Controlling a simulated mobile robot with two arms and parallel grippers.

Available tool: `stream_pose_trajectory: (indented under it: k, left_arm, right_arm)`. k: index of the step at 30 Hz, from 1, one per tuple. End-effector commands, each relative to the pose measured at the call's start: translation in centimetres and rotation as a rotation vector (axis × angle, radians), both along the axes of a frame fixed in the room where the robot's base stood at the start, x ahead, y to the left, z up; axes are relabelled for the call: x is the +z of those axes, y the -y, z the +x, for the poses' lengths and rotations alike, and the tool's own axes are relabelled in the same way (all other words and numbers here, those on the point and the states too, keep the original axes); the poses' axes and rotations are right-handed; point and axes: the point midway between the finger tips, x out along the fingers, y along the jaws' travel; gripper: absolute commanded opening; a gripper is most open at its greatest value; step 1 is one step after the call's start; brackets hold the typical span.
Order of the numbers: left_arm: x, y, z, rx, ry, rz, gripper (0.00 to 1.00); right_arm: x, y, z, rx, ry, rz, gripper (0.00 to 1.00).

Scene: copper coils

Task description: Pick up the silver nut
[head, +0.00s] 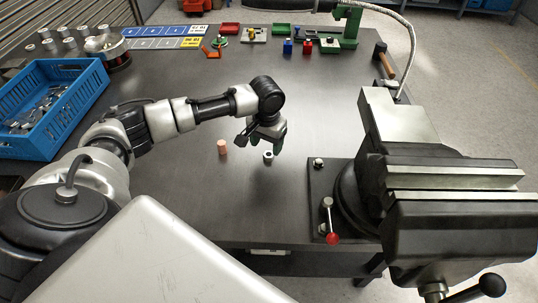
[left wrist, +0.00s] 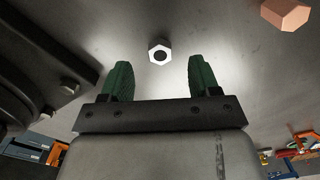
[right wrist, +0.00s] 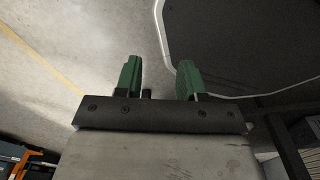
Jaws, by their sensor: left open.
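The silver nut (head: 268,157) stands on the dark table in front of me, just right of a copper-coloured piece. In the left wrist view the silver nut (left wrist: 158,44) is a hexagon with a dark hole, between and a little beyond my green fingertips. My left gripper (head: 265,138) is open and empty, pointing down just above and behind the nut in the head view. Its two fingers (left wrist: 160,75) stand wide apart and do not touch the nut. My right gripper (right wrist: 159,75) shows only in its wrist view, fingers apart with nothing between them.
The copper hexagonal piece (head: 222,147) stands close left of the nut. A large vise (head: 405,170) is at the right, with a red-knobbed lever (head: 332,237). A blue crate (head: 30,135) of metal parts is at the left. The table's middle is clear; small parts line the back.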

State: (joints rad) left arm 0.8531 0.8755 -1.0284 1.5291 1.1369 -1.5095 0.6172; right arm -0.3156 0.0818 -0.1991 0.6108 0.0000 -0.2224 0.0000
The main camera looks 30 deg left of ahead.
Motion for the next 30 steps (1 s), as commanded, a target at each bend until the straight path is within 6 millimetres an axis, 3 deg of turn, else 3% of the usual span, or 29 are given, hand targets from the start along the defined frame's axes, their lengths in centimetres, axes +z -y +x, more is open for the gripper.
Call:
stream_pose_trajectory:
  k: [9, 19, 30]
  left_arm:
    - [-4.4, 0.1, 0.2, 0.0, -0.002, 0.0, 0.62]
    - [-5.0, 0.0, 0.2, -0.001, 0.0, 0.0, 0.6]
    - [-5.0, 0.0, 0.2, -0.001, 0.0, 0.0, 0.07]
  right_arm:
    - [0.5, -0.3, 2.4, 0.001, 0.04, 0.006, 0.39]
    - [0.5, -0.5, 2.0, 0.001, 0.032, 0.008, 0.39]
    - [0.5, -0.4, 1.5, 0.001, 0.024, 0.007, 0.39]
